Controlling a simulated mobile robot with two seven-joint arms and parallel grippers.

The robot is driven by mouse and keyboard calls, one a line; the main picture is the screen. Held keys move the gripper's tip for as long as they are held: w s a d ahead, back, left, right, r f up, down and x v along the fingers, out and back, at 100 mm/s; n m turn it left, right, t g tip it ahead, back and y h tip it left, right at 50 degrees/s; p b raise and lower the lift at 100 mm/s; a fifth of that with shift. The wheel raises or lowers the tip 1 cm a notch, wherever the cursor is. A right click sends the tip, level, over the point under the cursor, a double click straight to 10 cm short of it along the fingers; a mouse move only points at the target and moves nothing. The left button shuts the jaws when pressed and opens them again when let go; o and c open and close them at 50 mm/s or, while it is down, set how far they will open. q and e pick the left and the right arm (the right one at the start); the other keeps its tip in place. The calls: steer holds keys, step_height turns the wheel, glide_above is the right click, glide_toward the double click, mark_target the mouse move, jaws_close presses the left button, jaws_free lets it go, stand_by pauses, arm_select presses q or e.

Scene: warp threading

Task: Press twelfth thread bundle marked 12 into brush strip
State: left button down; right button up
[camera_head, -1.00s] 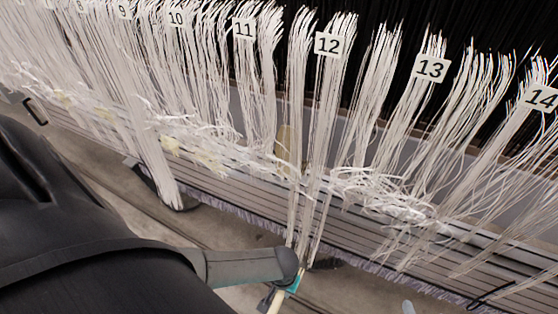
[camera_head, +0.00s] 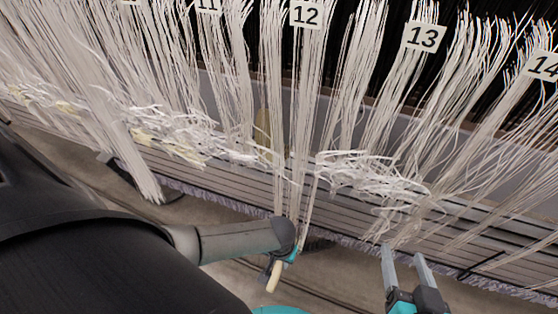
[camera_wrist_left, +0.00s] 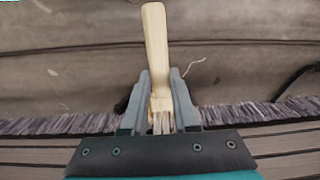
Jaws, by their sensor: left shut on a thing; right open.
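The thread bundle under tag 12 (camera_head: 305,16) hangs as white strands (camera_head: 305,110) down past the slats to my left gripper (camera_head: 284,252). My left gripper is shut on its lower end, below the brush strip. In the left wrist view, a cream, rod-like end (camera_wrist_left: 156,50) sticks out beyond the fingers, with pale strands between them. The grey brush strip (camera_head: 350,240) runs along the lower edge of the slats; its bristles (camera_wrist_left: 60,124) show on both sides of the left fingers. My right gripper (camera_head: 403,250) is open and empty, right of the left one, near the strip.
Tag 13 (camera_head: 422,37) and tag 14 (camera_head: 543,66) mark loose bundles to the right. Tangled white thread ends (camera_head: 365,175) lie over the slats. A gathered bundle (camera_head: 140,178) hangs at the left near a dark clip. Bare floor lies below the strip.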

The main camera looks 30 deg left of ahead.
arm_select(q)
steer(key=shift+w+a, duration=0.1)
steer(key=shift+w, duration=0.4)
steer(key=shift+w, duration=0.3)
steer(key=shift+w+a, duration=0.15)
steer(key=shift+w, duration=0.15)
steer(key=shift+w+a+b, duration=0.1)
steer(key=shift+w+b, duration=0.25)
steer(key=shift+w+a, duration=0.1)
steer(key=shift+w, duration=0.3)
steer(key=shift+w+r, duration=0.1)
steer(key=shift+w, duration=0.3)
stand_by(0.8)
